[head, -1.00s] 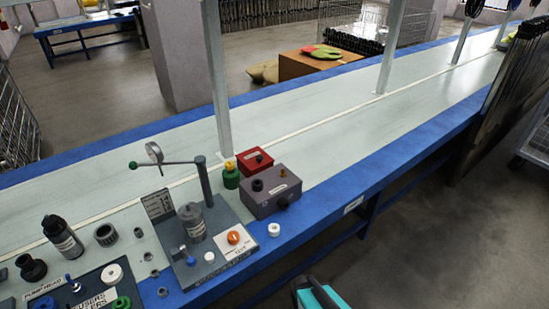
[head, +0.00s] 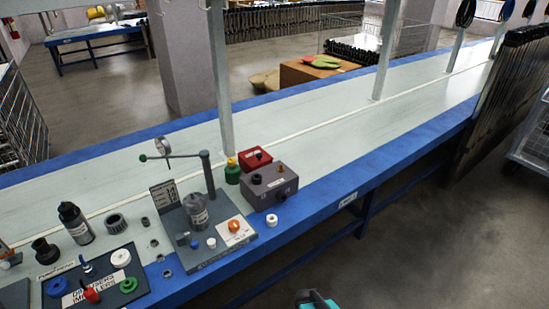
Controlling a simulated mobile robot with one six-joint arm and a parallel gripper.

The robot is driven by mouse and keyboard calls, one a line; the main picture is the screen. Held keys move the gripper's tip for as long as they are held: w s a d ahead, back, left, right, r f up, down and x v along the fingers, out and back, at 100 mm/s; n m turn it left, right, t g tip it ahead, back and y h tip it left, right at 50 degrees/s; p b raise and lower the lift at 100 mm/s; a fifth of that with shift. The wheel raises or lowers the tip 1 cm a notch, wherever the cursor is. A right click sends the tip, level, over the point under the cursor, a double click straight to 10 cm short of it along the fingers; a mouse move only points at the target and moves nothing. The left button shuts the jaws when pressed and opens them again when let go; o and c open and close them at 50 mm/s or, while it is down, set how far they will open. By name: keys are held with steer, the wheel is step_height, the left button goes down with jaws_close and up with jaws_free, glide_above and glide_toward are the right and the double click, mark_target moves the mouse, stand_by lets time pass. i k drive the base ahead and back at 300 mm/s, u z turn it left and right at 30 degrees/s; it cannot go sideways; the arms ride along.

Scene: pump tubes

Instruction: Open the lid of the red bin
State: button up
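The red bin (head: 254,158) is a small red box on the bench, left of the picture's middle. A teal and black part of my arm shows at the bottom edge, well apart from the bin. My gripper's fingers are not in view.
The long bench (head: 330,135) has blue edges and a post (head: 220,85) behind the bin. A fixture with a lever arm (head: 180,155) stands left of the bin. A white ring (head: 271,220) lies in front. The bench right of the grey box is clear.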

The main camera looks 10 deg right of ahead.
mark_target(255, 153)
steer(key=z, duration=0.05)
steer(key=k, duration=0.5)
steer(key=u, duration=0.3)
steer(key=i, duration=0.9)
steer(key=u, duration=0.9)
